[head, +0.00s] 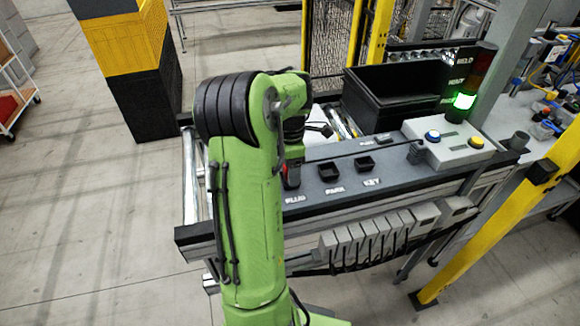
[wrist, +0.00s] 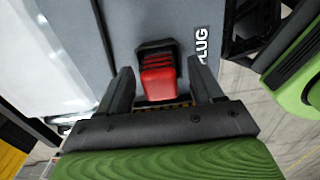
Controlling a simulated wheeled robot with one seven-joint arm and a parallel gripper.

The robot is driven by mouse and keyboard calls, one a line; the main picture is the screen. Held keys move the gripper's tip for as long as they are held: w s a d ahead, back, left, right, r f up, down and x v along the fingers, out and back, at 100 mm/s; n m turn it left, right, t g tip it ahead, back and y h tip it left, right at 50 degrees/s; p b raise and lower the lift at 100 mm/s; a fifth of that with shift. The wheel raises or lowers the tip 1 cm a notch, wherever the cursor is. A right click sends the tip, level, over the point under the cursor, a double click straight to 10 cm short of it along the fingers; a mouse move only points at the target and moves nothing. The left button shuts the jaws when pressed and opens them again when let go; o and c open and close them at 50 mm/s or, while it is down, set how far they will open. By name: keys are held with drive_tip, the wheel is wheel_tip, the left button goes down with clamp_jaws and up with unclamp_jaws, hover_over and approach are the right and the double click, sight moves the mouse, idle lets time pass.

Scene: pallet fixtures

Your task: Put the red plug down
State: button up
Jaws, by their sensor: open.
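The red plug (wrist: 158,80) sits in a black socket (wrist: 153,46) beside the PLUG label in the wrist view. My gripper (wrist: 165,72) is open, with one finger on each side of the plug and a visible gap at both sides. In the head view a small part of the red plug (head: 291,178) shows just right of my green arm, above the PLUG label. My arm hides most of the gripper there. How deep the plug sits in the socket cannot be told.
The grey panel (head: 420,170) also carries the PARK socket (head: 329,172) and the KEY socket (head: 365,163). A button box (head: 447,145) with a lit green stack light (head: 464,101) stands at the right. A black bin (head: 390,100) is behind the panel. A yellow post (head: 500,220) stands at the right.

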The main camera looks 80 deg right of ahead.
drive_tip(key=shift+r, duration=0.1)
wheel_tip(320, 180, up, 12)
drive_tip(key=p, duration=0.3)
drive_tip(key=shift+r, duration=0.15)
drive_tip(key=w+a+r+m+t, duration=0.2)
drive_tip(key=w+a+r, duration=0.2)
drive_tip(key=w+a, duration=0.75)
drive_tip(key=w+a+r+m+t, duration=0.1)
drive_tip(key=w+a, duration=0.1)
drive_tip(key=a, duration=0.6)
drive_tip(key=w+a+r+t, duration=0.1)
drive_tip(key=w+a, duration=0.2)
drive_tip(key=a, duration=0.4)
drive_tip(key=s+a+f+m+t, duration=0.1)
drive_tip(key=s+a+f+m, duration=0.2)
drive_tip(key=s+a, duration=0.4)
drive_tip(key=a, duration=0.6)
drive_tip(key=shift+s+a+t, duration=0.15)
drive_tip(key=shift+a+t, duration=0.1)
drive_tip(key=shift+t, duration=0.05)
